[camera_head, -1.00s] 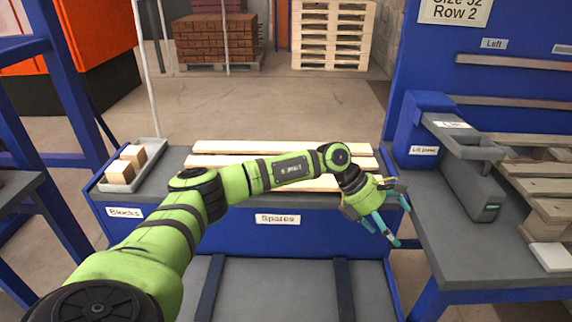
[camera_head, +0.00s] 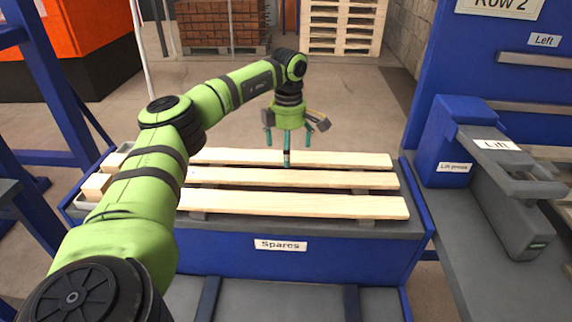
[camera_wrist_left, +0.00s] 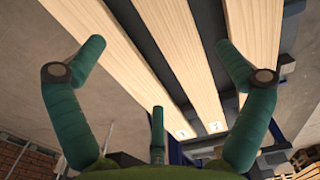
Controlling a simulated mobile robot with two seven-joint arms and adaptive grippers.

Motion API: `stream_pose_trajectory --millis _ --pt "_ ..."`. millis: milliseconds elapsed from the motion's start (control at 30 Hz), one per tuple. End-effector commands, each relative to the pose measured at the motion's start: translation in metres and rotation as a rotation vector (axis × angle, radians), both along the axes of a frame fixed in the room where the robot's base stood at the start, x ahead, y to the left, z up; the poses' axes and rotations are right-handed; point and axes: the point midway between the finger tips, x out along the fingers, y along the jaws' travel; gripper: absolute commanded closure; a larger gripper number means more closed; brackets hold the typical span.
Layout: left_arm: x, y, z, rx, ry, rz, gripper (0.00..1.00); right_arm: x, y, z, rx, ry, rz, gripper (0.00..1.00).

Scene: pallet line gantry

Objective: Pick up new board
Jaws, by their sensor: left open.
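Three pale wooden boards lie side by side on the blue bench labelled Spares (camera_head: 335,255): a front board (camera_head: 310,205), a middle board (camera_head: 340,179) and a back board (camera_head: 350,158). My left gripper (camera_head: 287,150) points down above the back and middle boards, its teal fingers spread and empty. In the left wrist view the open fingers (camera_wrist_left: 155,85) frame the boards, which run diagonally below, apart from the fingers. Small white tags show at the ends of two boards there. My right gripper is not in view.
A grey lift device (camera_head: 500,195) and blue post (camera_head: 447,140) stand on the right table. Blue frame posts rise at left. Stacked pallets (camera_head: 340,27) and bricks (camera_head: 218,30) are far back.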

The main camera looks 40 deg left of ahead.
Motion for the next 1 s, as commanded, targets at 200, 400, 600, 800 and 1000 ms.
stream_pose_trajectory --millis 200,400,600,800,1000 --pt "-0.001 -0.001 -0.024 -0.001 0.004 -0.002 0.00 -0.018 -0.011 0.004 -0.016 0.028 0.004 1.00" --pt "-0.002 -0.001 -0.055 -0.001 0.003 -0.001 0.00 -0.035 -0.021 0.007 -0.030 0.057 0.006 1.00" --pt "-0.001 -0.002 -0.065 -0.002 -0.001 -0.001 0.00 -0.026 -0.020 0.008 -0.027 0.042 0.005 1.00" --pt "-0.001 -0.002 -0.065 -0.002 -0.001 -0.001 0.20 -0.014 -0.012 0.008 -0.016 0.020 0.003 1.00" --pt "-0.001 -0.002 -0.065 -0.001 0.000 -0.002 0.70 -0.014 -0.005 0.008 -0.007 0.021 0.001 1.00"
